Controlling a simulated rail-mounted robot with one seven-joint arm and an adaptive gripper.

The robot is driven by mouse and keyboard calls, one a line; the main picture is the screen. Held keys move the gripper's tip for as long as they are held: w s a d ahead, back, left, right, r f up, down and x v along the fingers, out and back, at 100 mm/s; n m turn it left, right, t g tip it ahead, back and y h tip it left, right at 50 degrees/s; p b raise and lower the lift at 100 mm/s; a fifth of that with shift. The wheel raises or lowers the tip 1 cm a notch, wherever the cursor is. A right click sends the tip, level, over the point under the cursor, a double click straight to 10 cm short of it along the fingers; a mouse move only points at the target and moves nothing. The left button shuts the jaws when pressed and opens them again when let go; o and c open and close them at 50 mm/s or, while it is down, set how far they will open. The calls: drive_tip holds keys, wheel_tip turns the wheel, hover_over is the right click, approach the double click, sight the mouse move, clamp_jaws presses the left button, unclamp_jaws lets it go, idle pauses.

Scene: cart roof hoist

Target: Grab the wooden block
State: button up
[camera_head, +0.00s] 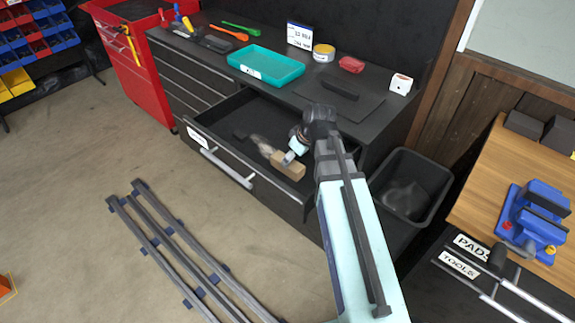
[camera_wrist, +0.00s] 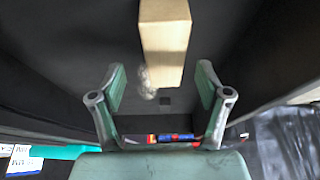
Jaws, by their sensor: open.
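The wooden block (camera_head: 288,166) is pale tan and lies inside the open drawer (camera_head: 215,127), near its front right part. In the wrist view the block (camera_wrist: 165,40) shows at the top centre, its near end ahead of the gap between my fingers. My gripper (camera_head: 291,157) is over the drawer, right by the block in the head view. In the wrist view my gripper (camera_wrist: 161,78) has its two green fingers spread apart with nothing held between them. Part of the block is hidden behind my gripper in the head view.
A clear crumpled item (camera_head: 262,145) lies left of the block. A red and blue item (camera_wrist: 172,137) shows beyond my fingers. The drawer walls surround the block. A teal tray (camera_head: 266,64) sits on the worktop above. A black bin (camera_head: 410,185) stands right of the drawer.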

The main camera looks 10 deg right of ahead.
drive_tip(key=shift+w+a+f+p, duration=0.15)
drive_tip(key=shift+a+f+p, duration=0.2)
drive_tip(key=shift+f, duration=0.2)
drive_tip(key=shift+p+x, duration=0.5)
drive_tip(key=shift+x, duration=1.4)
drive_tip(key=shift+a, duration=0.1)
drive_tip(key=c, duration=1.3)
